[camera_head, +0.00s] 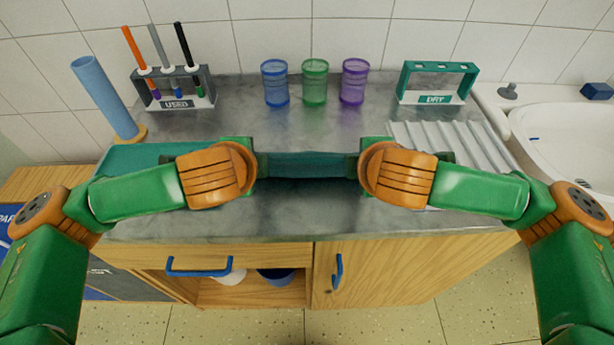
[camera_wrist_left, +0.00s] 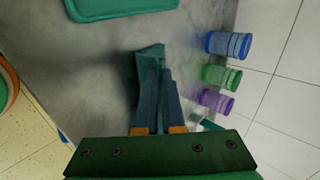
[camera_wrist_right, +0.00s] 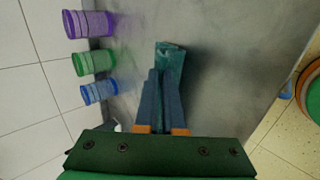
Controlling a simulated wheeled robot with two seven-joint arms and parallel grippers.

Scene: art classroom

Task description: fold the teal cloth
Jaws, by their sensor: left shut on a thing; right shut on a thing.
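The teal cloth (camera_head: 307,166) is stretched between my two grippers above the front middle of the grey counter, with a dark shadow below it. My left gripper (camera_wrist_left: 156,72) is shut on one end of the cloth, and a piece of teal fabric (camera_wrist_left: 149,55) shows beyond its fingers. My right gripper (camera_wrist_right: 164,72) is shut on the other end, and fabric (camera_wrist_right: 171,57) shows past its fingertips too. In the head view my wrists hide the fingers and the cloth's ends.
A teal tray (camera_head: 128,157) lies at the left. Blue (camera_head: 275,82), green (camera_head: 315,81) and purple (camera_head: 353,81) cups stand at the back. A USED rack (camera_head: 176,104) with brushes is at back left, a DRY rack (camera_head: 437,98) at back right. A ridged drainer (camera_head: 455,145) and sink (camera_head: 570,135) lie right.

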